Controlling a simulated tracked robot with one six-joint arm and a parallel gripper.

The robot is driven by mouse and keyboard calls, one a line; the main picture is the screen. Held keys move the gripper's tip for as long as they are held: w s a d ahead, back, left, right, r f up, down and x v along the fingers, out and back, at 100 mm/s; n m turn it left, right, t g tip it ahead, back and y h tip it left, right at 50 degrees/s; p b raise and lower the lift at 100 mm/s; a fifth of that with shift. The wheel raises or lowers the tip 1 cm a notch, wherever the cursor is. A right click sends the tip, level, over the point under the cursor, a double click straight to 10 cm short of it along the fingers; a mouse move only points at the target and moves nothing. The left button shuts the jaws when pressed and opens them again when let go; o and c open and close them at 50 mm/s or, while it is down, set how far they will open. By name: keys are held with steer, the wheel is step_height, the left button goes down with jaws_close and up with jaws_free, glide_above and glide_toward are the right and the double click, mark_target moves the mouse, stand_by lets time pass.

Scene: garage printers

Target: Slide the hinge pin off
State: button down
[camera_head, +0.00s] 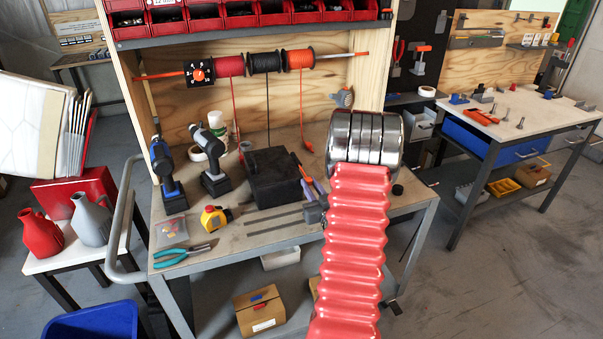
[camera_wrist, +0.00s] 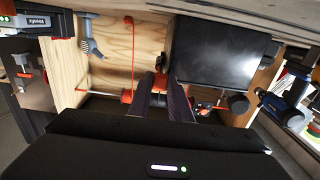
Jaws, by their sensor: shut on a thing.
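The black box (camera_head: 272,178) stands on the bench, and in the wrist view it fills the upper right (camera_wrist: 208,52). A small orange-red piece, seemingly the hinge pin (camera_wrist: 162,65), shows at the box's side, between my fingertips. A bit of orange also shows there in the head view. My gripper (camera_head: 312,186) is beside the right side of the box, partly hidden by my red-sleeved arm. In the wrist view my gripper (camera_wrist: 163,80) has its two dark fingers close together, shut on the pin. The pin's full length and its seat are hidden.
Grey bars (camera_head: 272,220) lie in front. Spools (camera_head: 265,62) hang on a rod behind, under a shelf (camera_head: 200,38) with red bins.

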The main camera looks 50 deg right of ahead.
steer(key=shift+s, duration=0.15)
steer(key=shift+v, duration=1.1)
steer(key=shift+s+a, duration=0.2)
steer(key=shift+s, duration=0.15)
steer(key=shift+s+a, duration=0.15)
steer(key=shift+s, duration=0.15)
steer(key=shift+s+a, duration=0.2)
steer(key=shift+s, duration=0.05)
steer(key=shift+s+a, duration=0.2)
steer(key=shift+s, duration=0.15)
steer(key=shift+s+a, duration=0.15)
steer(key=shift+s, duration=0.15)
steer(key=shift+s+a, duration=0.2)
steer(key=shift+s, duration=0.1)
steer(key=shift+s+a, duration=0.15)
steer(key=shift+s, duration=0.15)
